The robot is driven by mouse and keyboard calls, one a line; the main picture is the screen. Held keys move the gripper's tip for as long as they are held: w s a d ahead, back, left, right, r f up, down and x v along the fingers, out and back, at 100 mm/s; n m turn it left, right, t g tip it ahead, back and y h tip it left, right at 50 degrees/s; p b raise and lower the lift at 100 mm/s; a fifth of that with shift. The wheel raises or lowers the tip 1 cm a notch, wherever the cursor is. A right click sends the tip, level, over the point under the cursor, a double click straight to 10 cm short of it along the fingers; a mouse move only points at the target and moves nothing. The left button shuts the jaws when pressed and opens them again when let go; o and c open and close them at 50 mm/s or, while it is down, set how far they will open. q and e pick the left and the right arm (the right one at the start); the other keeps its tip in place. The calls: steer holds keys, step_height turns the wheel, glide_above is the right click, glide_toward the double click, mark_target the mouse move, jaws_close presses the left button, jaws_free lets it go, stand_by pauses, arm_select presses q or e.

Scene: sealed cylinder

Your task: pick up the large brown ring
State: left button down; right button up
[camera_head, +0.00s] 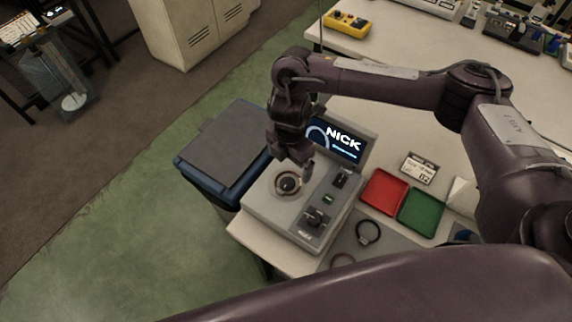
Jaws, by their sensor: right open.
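My left gripper is not in view.
The machine's lit screen (338,140) stands behind the socket. A red tray (384,191) and a green tray (421,210) sit to its right, with a label card (419,168) behind. A blue-rimmed bin (226,150) stands left of the table. A yellow device (346,23) lies farther back.

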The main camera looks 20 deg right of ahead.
mark_target(289, 181)
steer(key=f, duration=0.1)
steer(key=s+f, duration=0.1)
steer(key=f, duration=0.1)
steer(key=shift+s+a+f+b, duration=0.15)
steer(key=shift+s+a+b, duration=0.1)
steer(key=shift+a+b, duration=0.15)
steer(key=f, duration=0.1)
steer(key=w+f, duration=0.1)
steer(key=shift+d+f, duration=0.2)
steer(key=shift+f, duration=0.6)
steer(key=c, duration=0.6)
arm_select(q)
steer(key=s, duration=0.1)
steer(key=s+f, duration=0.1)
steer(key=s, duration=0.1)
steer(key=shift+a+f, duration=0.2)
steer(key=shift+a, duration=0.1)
arm_select(e)
steer(key=c, duration=0.5)
